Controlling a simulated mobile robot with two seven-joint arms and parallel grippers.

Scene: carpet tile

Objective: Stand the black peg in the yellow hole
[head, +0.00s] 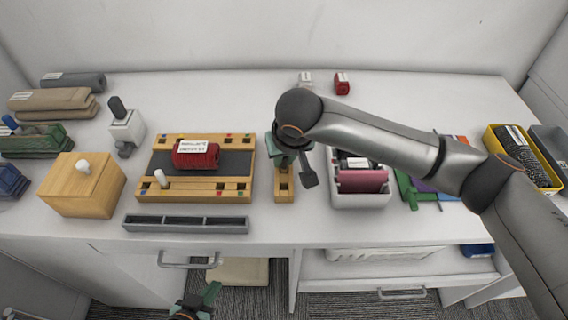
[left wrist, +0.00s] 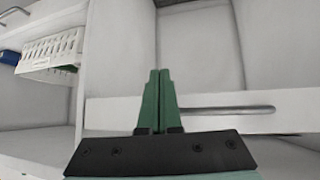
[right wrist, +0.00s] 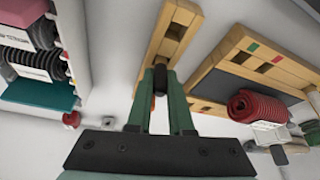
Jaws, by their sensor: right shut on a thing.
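My right gripper (head: 287,158) is over the narrow wooden strip (head: 284,188) on the table. In the right wrist view the gripper (right wrist: 160,72) is shut on a small dark thing, apparently the black peg (right wrist: 160,79), mostly hidden between the green fingers. The strip (right wrist: 176,30) has dark square holes. The wooden board (head: 197,196), with holes and small coloured marks, lies to its left. I cannot make out a yellow mark. A white peg (head: 160,178) stands in the board's front left. My left gripper (head: 212,293) is low before the table; in its wrist view (left wrist: 158,75) it is shut and empty.
A red ribbed roll (head: 195,157) lies on the board. A grey divided tray (head: 186,224) is in front. A white bin (head: 360,199) stands right of the strip, a wooden box (head: 84,190) far left. A white wire basket (left wrist: 50,52) is in the shelf below.

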